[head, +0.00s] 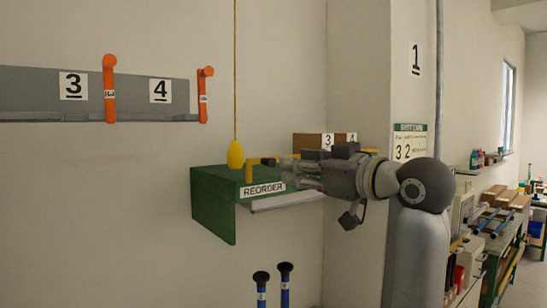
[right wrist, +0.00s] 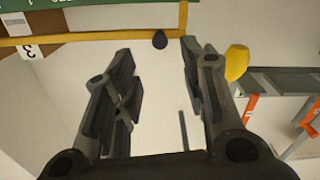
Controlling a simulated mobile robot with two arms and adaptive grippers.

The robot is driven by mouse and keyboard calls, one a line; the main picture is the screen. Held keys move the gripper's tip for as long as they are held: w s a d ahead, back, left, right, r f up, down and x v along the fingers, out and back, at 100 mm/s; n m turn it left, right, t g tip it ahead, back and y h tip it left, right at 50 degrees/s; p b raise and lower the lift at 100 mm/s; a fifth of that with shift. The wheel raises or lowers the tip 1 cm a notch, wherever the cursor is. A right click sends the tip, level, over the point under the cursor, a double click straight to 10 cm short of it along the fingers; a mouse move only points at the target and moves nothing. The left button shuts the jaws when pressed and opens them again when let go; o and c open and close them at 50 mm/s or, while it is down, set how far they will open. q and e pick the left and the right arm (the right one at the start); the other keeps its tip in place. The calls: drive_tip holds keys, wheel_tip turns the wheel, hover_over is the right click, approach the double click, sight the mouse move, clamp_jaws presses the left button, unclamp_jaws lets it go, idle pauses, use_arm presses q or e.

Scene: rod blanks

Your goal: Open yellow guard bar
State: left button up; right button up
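The yellow guard bar (head: 255,162) runs level above the green REORDER shelf (head: 213,206), partly hidden behind my right gripper (head: 287,170). In the right wrist view the bar (right wrist: 85,37) crosses the top of the picture and meets a short yellow post (right wrist: 183,17). A dark knob (right wrist: 160,39) shows at the bar near that corner. My right gripper (right wrist: 158,62) is open and empty, its fingers pointing toward the bar and the knob between their tips in the picture. Contact cannot be told. My left gripper is not in view.
A yellow pull (head: 236,155) hangs on a cord at the shelf's left end. Cardboard boxes (head: 313,141) stand behind the bar. A grey wall rail (head: 30,95) holds orange levers (head: 109,90). Two black-topped blue rods (head: 261,279) stand below the shelf.

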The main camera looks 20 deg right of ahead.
sight(273, 163)
drive_tip(key=p+x, duration=0.3)
drive_tip(key=x, duration=0.5)
drive_tip(key=shift+p, duration=0.3)
drive_tip(key=shift+w+a+f, duration=0.1)
drive_tip(key=shift+w+a, duration=0.1)
drive_tip(key=shift+w, duration=0.35)
clamp_jaws()
